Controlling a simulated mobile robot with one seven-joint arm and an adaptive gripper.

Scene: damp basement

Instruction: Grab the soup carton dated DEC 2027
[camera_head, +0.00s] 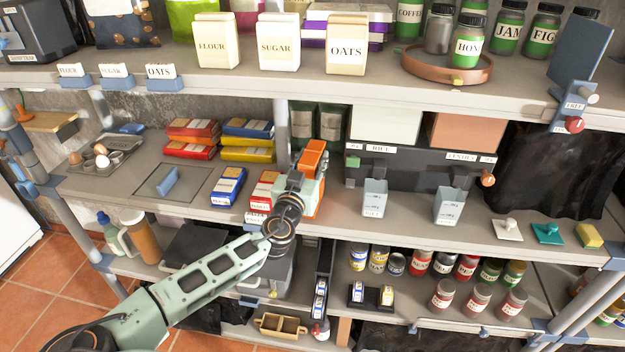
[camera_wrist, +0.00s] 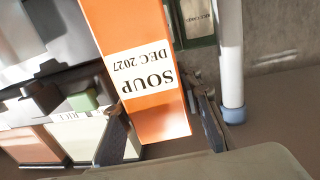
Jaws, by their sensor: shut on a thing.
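The orange soup carton (camera_head: 313,157) is at the end of my arm on the middle shelf, by the grey post. In the wrist view the carton (camera_wrist: 135,30) shows a white label reading SOUP, DEC 2027, upside down in the picture. My gripper (camera_wrist: 161,126) is shut on it, one finger on each side. In the head view my gripper (camera_head: 301,184) covers part of the carton. Its lower end is hidden, so I cannot tell whether it touches the shelf.
The rice bin (camera_head: 385,124) and pale cups (camera_head: 375,197) are to the right. The upper shelf (camera_head: 330,88) overhangs; the shelf front between the cups is clear.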

